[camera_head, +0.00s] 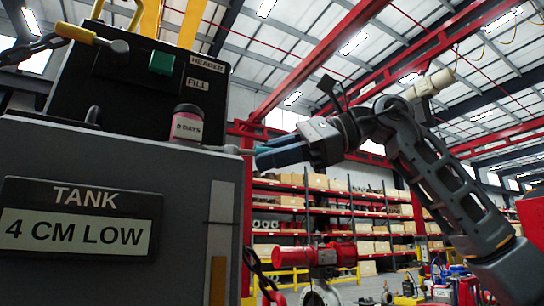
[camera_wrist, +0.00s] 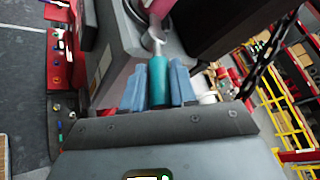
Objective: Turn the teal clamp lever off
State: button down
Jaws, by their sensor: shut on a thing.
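The teal clamp lever (camera_wrist: 158,80) shows in the wrist view as a teal cylindrical grip on a pale metal shaft. My gripper (camera_wrist: 157,78) has its blue fingers on both sides of this grip and is shut on it. In the head view my gripper (camera_head: 262,156) comes from the right to the right side of the grey tank cabinet (camera_head: 110,160). A thin shaft shows between the cabinet and my fingertips. The grip itself is mostly hidden by the fingers there.
A pink jar (camera_head: 187,125) stands on the cabinet close to the shaft. A black panel box (camera_head: 150,85) with a green switch (camera_head: 161,63) rises behind it. A yellow-handled lever (camera_head: 90,37) and chain are at upper left. Red shelving (camera_head: 330,205) stands far behind.

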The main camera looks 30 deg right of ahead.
jog(key=shift+s+a+f+m+t+h+b, duration=0.1)
jog(key=shift+s+f+m+t+h+b, duration=0.15)
jog(key=shift+t+b, duration=0.2)
jog(key=shift+s+f+m+t+h+b, duration=0.15)
jog(key=shift+m+t+h+b, duration=0.15)
jog(key=shift+b, duration=0.25)
jog(key=shift+s+a+r+m+t+h+b, duration=0.25)
jog(key=shift+s+r+m+t+h+b, duration=0.1)
jog(key=shift+m+t+h+b, duration=0.4)
jog(key=c, duration=1)
grip_release()
jog(key=shift+b+v, duration=0.55)
jog(key=shift+v, duration=3.4)
